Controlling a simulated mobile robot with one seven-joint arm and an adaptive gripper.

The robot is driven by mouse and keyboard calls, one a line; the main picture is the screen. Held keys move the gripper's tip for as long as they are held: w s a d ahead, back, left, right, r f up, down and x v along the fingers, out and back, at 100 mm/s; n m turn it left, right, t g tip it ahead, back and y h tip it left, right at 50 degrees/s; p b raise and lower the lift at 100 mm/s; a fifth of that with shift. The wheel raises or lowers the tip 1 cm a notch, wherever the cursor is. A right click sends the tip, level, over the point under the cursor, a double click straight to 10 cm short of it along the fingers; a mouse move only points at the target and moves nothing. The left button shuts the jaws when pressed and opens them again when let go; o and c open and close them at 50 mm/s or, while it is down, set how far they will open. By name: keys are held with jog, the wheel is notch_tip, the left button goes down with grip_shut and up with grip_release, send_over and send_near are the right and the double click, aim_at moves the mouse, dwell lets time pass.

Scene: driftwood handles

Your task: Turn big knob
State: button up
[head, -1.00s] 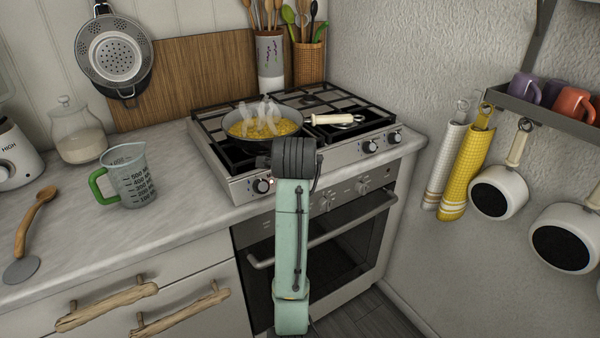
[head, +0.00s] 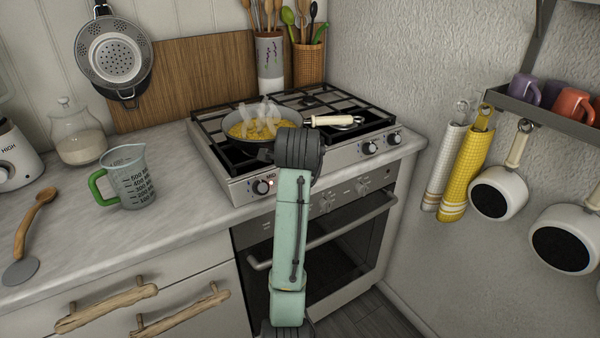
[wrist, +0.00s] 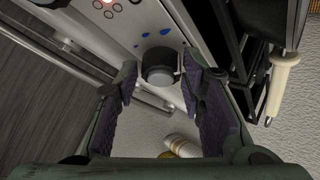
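A dark grey round knob (wrist: 160,66) with blue marks around it stands on the pale stove panel in the wrist view. My gripper (wrist: 163,82) is open, with a finger on either side of the knob's near end; I cannot tell whether either finger touches it. In the head view my arm hides the gripper fingers and part of the stove front. A front-left knob (head: 262,187) and two front-right knobs (head: 370,147) (head: 394,138) show on the stove (head: 235,186). I cannot match the wrist-view knob to one of these.
A steaming pan (head: 262,119) of yellow food sits on the stove, its pale handle (head: 334,120) pointing right. A measuring cup (head: 128,178) stands on the counter to the left. An oven handle (head: 330,228) runs below the knobs. Towels (head: 466,172) hang on the right wall.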

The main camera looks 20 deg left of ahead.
jog(key=shift+o, duration=1.2)
jog(key=shift+r, duration=0.1)
jog(key=v, duration=1.2)
